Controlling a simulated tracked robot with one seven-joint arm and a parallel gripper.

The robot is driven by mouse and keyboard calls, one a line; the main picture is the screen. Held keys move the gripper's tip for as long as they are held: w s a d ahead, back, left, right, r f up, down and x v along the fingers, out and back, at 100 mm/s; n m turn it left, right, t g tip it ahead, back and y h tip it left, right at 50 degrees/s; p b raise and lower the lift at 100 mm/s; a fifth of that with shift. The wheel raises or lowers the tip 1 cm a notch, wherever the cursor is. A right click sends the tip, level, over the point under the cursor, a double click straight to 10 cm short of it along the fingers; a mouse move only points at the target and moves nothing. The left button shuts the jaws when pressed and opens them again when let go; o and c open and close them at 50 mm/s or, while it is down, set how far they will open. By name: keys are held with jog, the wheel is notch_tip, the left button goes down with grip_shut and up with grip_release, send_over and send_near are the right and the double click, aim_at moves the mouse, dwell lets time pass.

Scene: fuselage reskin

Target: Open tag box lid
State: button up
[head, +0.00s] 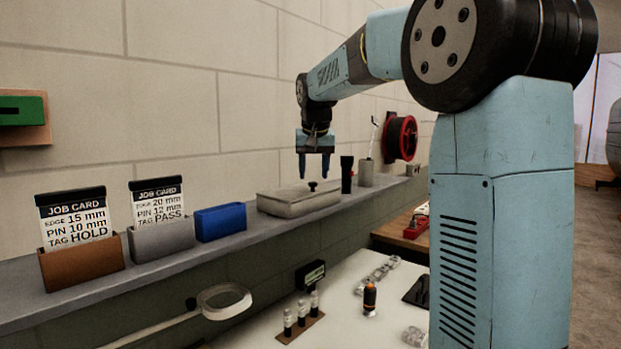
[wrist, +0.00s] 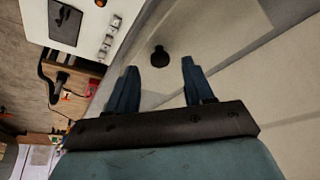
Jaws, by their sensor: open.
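The tag box is a low grey box on the shelf in the head view, with a flat lid (head: 298,196) that lies closed on it. A small black knob (head: 312,186) stands up from the lid. My gripper (head: 314,176) points down just above the knob, with its two blue fingers apart and nothing between them. In the wrist view the knob (wrist: 160,56) shows just beyond the fingertips of my open gripper (wrist: 160,70), roughly midway between them. The fingers do not appear to touch the knob.
A blue box (head: 220,222) and two job card holders stand left of the tag box on the shelf (head: 190,262). A black cylinder (head: 347,174), a grey cup (head: 366,172) and a red reel (head: 402,138) are to its right. A white table (head: 335,320) with small items lies below.

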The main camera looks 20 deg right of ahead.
jog(key=shift+x, duration=1.25)
grip_shut()
